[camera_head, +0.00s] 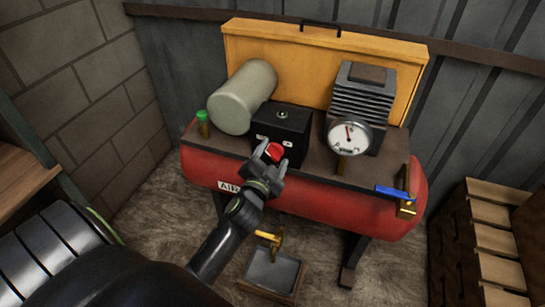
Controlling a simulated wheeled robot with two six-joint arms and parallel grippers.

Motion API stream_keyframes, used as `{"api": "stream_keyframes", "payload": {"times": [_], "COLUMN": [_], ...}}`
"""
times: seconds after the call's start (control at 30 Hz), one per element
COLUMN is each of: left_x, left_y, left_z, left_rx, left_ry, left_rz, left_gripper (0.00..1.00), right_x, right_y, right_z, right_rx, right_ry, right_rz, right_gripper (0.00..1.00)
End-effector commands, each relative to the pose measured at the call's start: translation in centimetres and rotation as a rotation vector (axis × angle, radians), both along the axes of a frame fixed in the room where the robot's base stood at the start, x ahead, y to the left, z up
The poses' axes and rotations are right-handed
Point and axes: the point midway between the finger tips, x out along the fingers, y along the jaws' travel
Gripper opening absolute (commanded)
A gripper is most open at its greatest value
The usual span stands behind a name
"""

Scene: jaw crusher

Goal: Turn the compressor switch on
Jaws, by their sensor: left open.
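The compressor has a red tank (320,202) with a dark top plate, standing on dark legs. A black switch box (290,122) sits on the plate, with a red knob (275,151) on its front face. My left gripper (268,160) is open, its fingers at the red knob. One finger is left of the knob and the other lies below and to its right. I cannot tell whether they touch it. The gripper hides part of the knob and the box's lower front. My right gripper is not in view.
A grey cylinder (243,97), a finned block (362,98) and a pressure gauge (348,137) flank the box. A blue-handled valve (395,192) is at the right. A tray (272,272) lies below a yellow tap (270,238). Wooden crates (488,235) stand at right.

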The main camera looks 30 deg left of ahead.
Motion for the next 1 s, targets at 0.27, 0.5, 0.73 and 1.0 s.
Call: {"api": "stream_keyframes", "payload": {"times": [0.27,0.5,0.73,1.0], "left_x": [0.0,0.0,-0.1,0.0], "left_y": [0.0,0.0,0.0,-0.1], "left_z": [0.0,0.0,0.0,0.0], "left_rx": [0.000,0.003,0.057,0.236], "left_ry": [0.000,0.001,0.015,0.059], "left_rz": [0.000,-0.001,0.000,0.001], "left_gripper": [0.34,0.19,0.19,0.19], "right_x": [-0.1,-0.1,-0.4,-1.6], "right_y": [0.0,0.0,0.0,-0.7], "right_z": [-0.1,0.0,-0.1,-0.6], "right_rx": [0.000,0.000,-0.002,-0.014], "right_ry": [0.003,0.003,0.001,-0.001], "right_rz": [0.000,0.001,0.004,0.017], "right_gripper": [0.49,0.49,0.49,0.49]}}
